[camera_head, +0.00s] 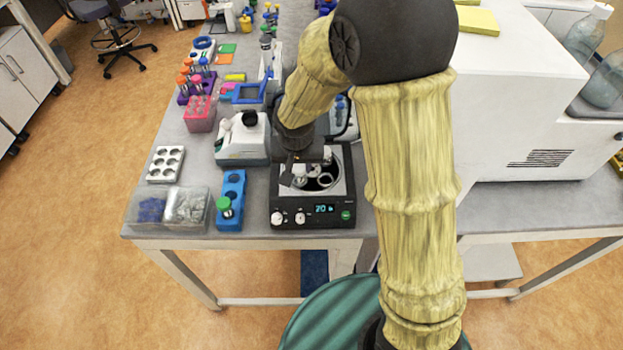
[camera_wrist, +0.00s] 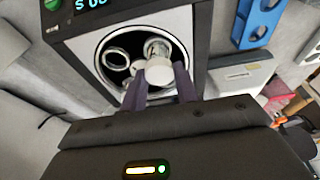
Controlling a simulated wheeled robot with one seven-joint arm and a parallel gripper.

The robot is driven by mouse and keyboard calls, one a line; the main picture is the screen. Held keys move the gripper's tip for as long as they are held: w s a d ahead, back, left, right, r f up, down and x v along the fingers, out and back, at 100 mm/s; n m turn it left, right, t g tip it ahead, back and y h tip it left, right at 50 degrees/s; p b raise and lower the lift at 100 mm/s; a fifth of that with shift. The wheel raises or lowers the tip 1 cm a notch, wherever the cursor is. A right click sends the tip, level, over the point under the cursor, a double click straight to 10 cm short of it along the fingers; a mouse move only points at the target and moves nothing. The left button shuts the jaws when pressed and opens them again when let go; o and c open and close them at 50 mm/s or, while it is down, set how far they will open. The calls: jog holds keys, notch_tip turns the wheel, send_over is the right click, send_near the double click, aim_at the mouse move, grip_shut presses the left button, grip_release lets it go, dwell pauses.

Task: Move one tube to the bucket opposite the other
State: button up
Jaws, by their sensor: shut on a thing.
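The centrifuge (camera_head: 312,220) stands on the bench with its round chamber open and its display lit. In the wrist view the chamber shows silver ring-shaped buckets inside the centrifuge's rim (camera_wrist: 200,60). One ring bucket (camera_wrist: 117,58) looks empty. My gripper (camera_wrist: 160,75) is over the chamber, shut on a white-capped tube (camera_wrist: 159,71), its cap between the two dark fingers. Just behind that cap is a clear and silvery shape (camera_wrist: 157,47), maybe a bucket or another tube. I cannot tell whether the held tube's lower end is inside a bucket.
A blue rack (camera_head: 230,205) with a green-capped tube stands left of the centrifuge. A white instrument (camera_head: 243,145) stands behind it. Clear bins (camera_head: 186,208) and a white well plate (camera_head: 166,164) lie further left. A large white machine (camera_head: 520,110) fills the right side.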

jog(key=shift+f+b, duration=0.55)
jog(key=shift+f, duration=0.15)
jog(key=o, duration=0.9)
jog(key=shift+r, duration=0.1)
jog(key=v, duration=1.7)
jog(key=shift+s+r+b, duration=0.1)
jog(key=shift+b, duration=0.2)
